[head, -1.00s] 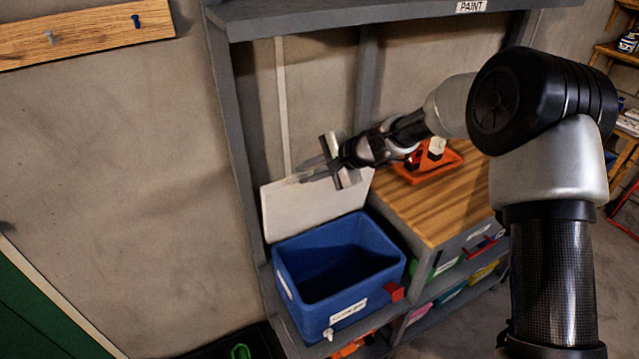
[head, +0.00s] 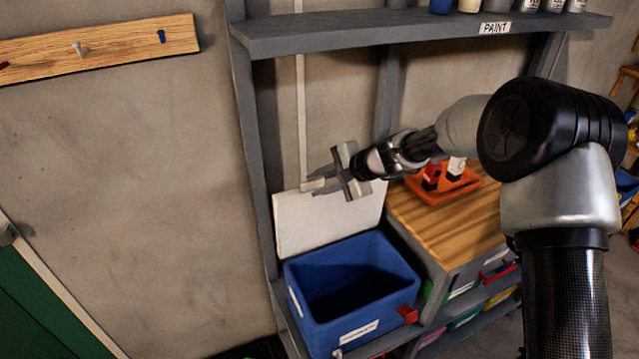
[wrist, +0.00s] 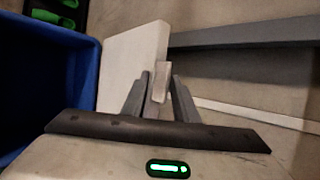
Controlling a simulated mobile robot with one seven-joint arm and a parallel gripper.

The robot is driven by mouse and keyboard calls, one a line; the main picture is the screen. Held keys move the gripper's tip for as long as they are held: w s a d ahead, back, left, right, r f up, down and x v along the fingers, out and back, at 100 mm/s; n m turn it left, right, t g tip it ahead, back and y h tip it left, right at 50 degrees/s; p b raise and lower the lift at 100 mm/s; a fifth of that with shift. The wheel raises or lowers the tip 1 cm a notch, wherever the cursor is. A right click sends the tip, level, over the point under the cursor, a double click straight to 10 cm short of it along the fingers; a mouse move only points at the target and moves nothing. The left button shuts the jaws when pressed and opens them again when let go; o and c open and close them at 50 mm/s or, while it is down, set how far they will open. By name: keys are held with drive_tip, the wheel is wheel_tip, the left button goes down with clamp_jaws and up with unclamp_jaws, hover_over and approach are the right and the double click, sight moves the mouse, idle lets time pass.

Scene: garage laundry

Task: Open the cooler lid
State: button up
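The blue cooler (head: 350,322) stands on the low shelf in the head view, with its top open and its dark inside visible. Its white lid (head: 325,222) stands up at the back, close to the wall. In the wrist view the lid (wrist: 130,62) lies right of the blue cooler wall (wrist: 84,88). My gripper (head: 316,182) is at the lid's upper edge. In the wrist view its two fingers (wrist: 160,92) are apart, with a small pale tab (wrist: 161,76) at the lid edge between them. Whether they touch the tab is unclear.
A wooden-topped cabinet (head: 430,228) with an orange tray (head: 445,187) stands right of the cooler. The grey paint shelf (head: 400,30) hangs above my arm. A grey upright (head: 250,140) stands left of the lid. A red latch (head: 407,313) projects from the cooler's front right.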

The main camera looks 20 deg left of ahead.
drive_tip(key=b+v, duration=0.1)
drive_tip(key=v, duration=1.6)
drive_tip(key=shift+d+b, duration=0.2)
drive_tip(key=shift+b, duration=0.2)
drive_tip(key=shift+w+r, duration=0.1)
drive_tip(key=shift+r, duration=0.05)
drive_tip(key=shift+c, duration=0.3)
